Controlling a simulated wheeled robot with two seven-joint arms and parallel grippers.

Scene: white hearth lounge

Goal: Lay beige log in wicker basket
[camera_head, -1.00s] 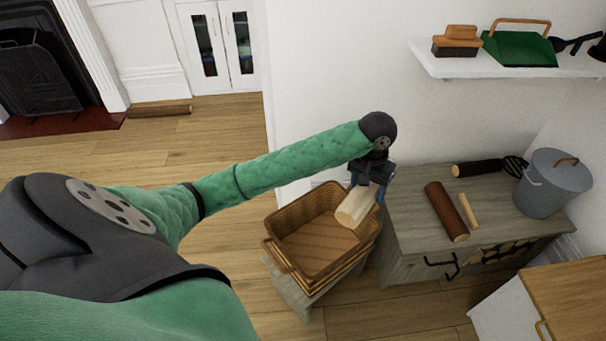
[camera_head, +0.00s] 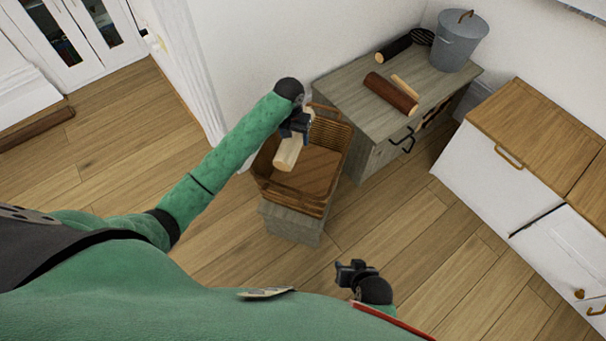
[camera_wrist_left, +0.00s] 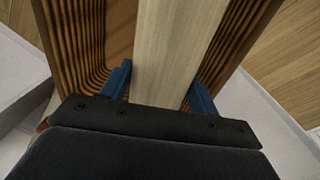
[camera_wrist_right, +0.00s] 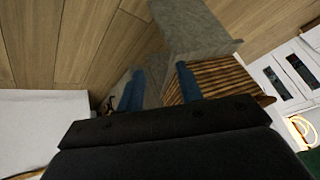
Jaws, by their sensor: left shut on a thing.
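The beige log (camera_head: 287,153) is gripped in my left gripper (camera_head: 294,129), which is shut on it. The log is over the left part of the wicker basket (camera_head: 292,195), slanting toward the front left. In the left wrist view the log (camera_wrist_left: 165,50) runs between the blue fingers (camera_wrist_left: 158,88), with ribbed basket walls (camera_wrist_left: 80,40) on both sides. I cannot tell whether it touches the basket floor. My right gripper (camera_head: 348,271) is open and empty, in front of the basket and apart from it. The basket (camera_wrist_right: 235,78) also shows in the right wrist view.
The basket stands on a low grey stand (camera_head: 292,222). White cabinets (camera_head: 470,160) stand right. The wooden floor between is clear.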

